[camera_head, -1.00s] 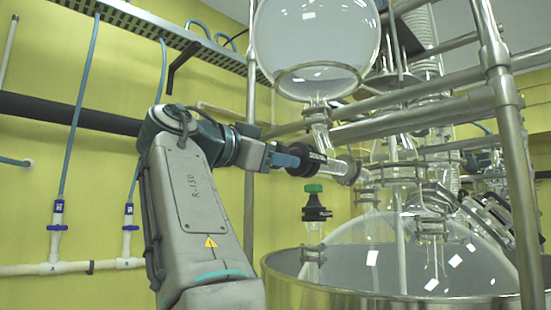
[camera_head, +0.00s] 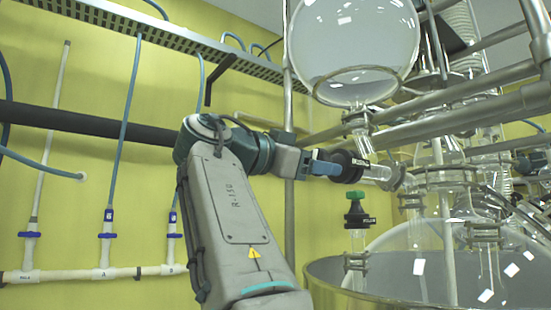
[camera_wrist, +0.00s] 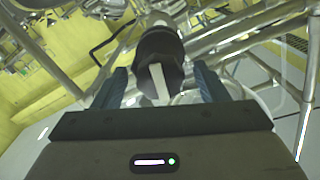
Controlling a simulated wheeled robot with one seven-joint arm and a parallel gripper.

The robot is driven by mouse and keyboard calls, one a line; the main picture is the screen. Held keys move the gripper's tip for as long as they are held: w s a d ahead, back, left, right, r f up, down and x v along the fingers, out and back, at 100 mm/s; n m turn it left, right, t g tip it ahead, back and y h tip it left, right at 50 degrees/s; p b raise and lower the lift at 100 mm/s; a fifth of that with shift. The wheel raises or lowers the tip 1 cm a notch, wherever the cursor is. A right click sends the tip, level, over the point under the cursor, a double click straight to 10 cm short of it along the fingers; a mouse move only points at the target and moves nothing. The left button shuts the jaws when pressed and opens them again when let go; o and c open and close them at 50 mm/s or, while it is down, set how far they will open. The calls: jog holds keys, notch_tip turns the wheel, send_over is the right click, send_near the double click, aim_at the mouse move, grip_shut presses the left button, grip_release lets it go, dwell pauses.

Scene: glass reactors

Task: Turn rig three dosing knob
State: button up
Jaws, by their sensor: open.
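The black dosing knob (camera_head: 348,165) sits on the end of a horizontal glass valve arm below the round glass flask. My gripper (camera_head: 322,166) is at the knob's left end in the head view. In the wrist view the dark knob (camera_wrist: 160,52), with a white pointer bar across its face, lies between the two blue fingers of my gripper (camera_wrist: 160,80). The fingers are open, one on each side, with a small gap to the knob. The pointer bar is close to upright, slightly tilted. The lettering on the knob's collar is too small to read surely.
A round flask (camera_head: 355,45) hangs above the knob. A green-capped valve (camera_head: 355,207) stands just below it, over the large metal-rimmed vessel (camera_head: 330,262). Metal frame tubes (camera_head: 460,108) crowd the right. Hoses and pipes run along the yellow wall at left.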

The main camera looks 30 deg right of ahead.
jog(key=a, duration=1.2)
jog(key=shift+s+a+p, duration=0.15)
jog(key=shift+s+p, duration=0.15)
jog(key=shift+s, duration=0.15)
jog(key=w+f+n+t+y+p, duration=0.1)
jog(key=w+f+n+t+y, duration=0.3)
jog(key=f+n, duration=0.7)
jog(key=w+f+n+t+y, duration=0.1)
jog(key=w+f+n+y, duration=0.45)
jog(key=f, duration=0.95)
jog(key=s+a+f+n+g+y, duration=0.1)
jog(key=s+f, duration=0.4)
jog(key=f, duration=0.6)
jog(key=s+a+f+n+g+y+p, duration=0.1)
jog(key=s+a+f+y, duration=0.3)
jog(key=f, duration=0.7)
jog(key=s+a+f+n+g+y, duration=0.1)
jog(key=s+a+f+n+y, duration=0.2)
jog(key=s+f, duration=0.4)
notch_tip(320, 180, down, 4)
jog(key=shift+r, duration=0.1)
